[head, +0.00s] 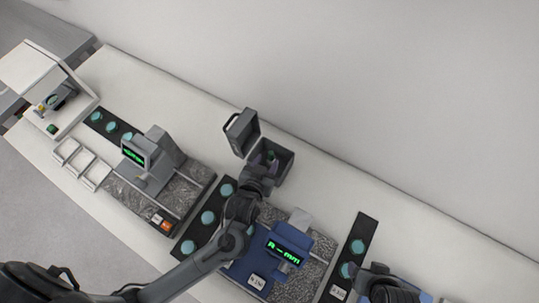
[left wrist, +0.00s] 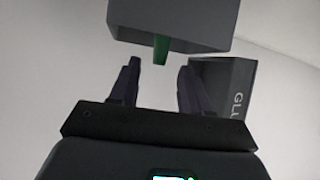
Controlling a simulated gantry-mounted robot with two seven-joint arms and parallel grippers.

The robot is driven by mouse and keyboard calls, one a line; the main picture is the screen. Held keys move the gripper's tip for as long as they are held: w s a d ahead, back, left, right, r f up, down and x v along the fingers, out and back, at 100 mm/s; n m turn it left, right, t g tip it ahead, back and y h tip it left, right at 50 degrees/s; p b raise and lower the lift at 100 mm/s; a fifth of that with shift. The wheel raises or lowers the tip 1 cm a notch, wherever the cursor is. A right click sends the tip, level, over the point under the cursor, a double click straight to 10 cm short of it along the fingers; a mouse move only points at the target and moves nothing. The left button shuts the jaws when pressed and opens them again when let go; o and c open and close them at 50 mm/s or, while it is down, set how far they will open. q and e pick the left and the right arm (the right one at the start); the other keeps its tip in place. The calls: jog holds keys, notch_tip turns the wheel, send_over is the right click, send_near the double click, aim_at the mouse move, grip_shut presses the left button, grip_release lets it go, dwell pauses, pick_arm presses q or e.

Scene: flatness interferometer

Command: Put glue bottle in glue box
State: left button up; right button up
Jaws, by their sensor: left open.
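The grey glue box (head: 284,167) stands open at the back of the bench, its lid (head: 242,132) raised on the left. The box also shows at the top of the left wrist view (left wrist: 170,22), with a lettered dark panel (left wrist: 228,92) at right. My left gripper (head: 268,163) is at the box opening; in the left wrist view its two fingers (left wrist: 158,80) are apart. The glue bottle's green part (left wrist: 160,48) shows between and beyond the fingertips, at the box's edge. The rest of the bottle is hidden. My right arm shows at the lower right; its jaws are not clear.
A grey instrument (head: 155,160) stands left of the box, and a blue one (head: 270,250) in front of it. Dark strips with teal discs (head: 208,217) lie between them. White trays (head: 82,164) are at left. The bench behind and right of the box is clear.

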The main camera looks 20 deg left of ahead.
pick_arm(q)
jog(key=s+a+m+g, duration=0.1)
jog(key=s+a+g, duration=0.1)
jog(key=s, duration=0.3)
jog(key=s+a+r+m+g, duration=0.1)
jog(key=s+a+g, duration=0.2)
jog(key=s, duration=0.3)
jog(key=s+a+g+h, duration=0.1)
jog(key=s+a+g, duration=0.1)
jog(key=s, duration=0.4)
jog(key=shift+s+a+r+m+g, duration=0.15)
jog(key=shift+s+a+m+g, duration=0.2)
jog(key=shift+g, duration=0.45)
jog(key=shift+w+d+p, duration=0.1)
jog(key=shift+p, duration=0.2)
